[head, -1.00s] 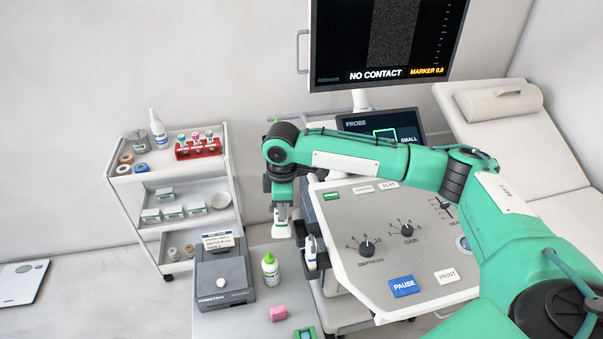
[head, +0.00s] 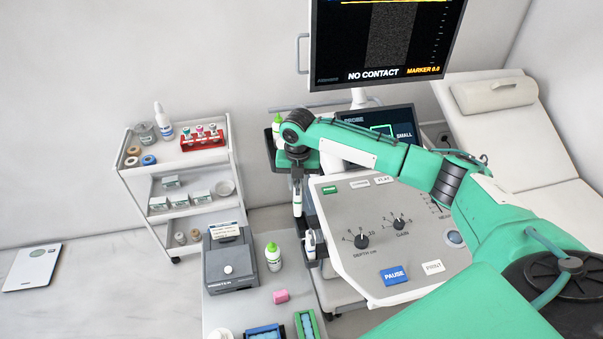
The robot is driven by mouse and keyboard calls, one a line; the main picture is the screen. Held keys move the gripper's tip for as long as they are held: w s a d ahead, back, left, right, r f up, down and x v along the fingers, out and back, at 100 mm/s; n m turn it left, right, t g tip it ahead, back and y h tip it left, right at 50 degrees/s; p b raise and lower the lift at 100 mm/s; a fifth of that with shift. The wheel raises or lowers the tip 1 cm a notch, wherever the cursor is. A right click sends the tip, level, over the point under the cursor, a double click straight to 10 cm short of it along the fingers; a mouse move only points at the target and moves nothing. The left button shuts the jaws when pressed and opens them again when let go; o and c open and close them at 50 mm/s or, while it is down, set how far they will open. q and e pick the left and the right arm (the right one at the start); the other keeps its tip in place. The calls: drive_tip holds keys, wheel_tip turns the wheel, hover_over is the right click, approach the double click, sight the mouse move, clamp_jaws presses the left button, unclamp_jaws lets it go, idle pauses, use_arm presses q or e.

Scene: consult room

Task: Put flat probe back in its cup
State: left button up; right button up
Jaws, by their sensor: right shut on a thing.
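My right gripper (head: 297,172) points down at the left side of the ultrasound console (head: 350,235). It is shut on a slim white probe, the flat probe (head: 297,203), which hangs roughly upright below it. The probe's lower end is close to the dark holders on the console's left edge. I cannot tell whether its tip is inside a cup or just above one. Another white probe (head: 311,240) sits in a dark holder nearer to me. My left gripper is not in view.
A green-capped bottle (head: 277,128) stands behind my right wrist. The monitor (head: 385,45) reads NO CONTACT. A white trolley (head: 185,165) stands left, an exam couch (head: 510,130) right.

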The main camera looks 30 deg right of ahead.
drive_tip(key=n, duration=0.1)
drive_tip(key=d+n+p, duration=0.1)
drive_tip(key=shift+r+n, duration=0.1)
drive_tip(key=shift+n, duration=0.2)
wheel_tip(320, 180, down, 5)
drive_tip(key=b, duration=0.4)
drive_tip(key=shift+d+r+b, duration=0.1)
drive_tip(key=shift+b, duration=0.2)
drive_tip(key=shift+f+b, duration=0.75)
drive_tip(key=shift+f, duration=1.8)
drive_tip(key=o, duration=1)
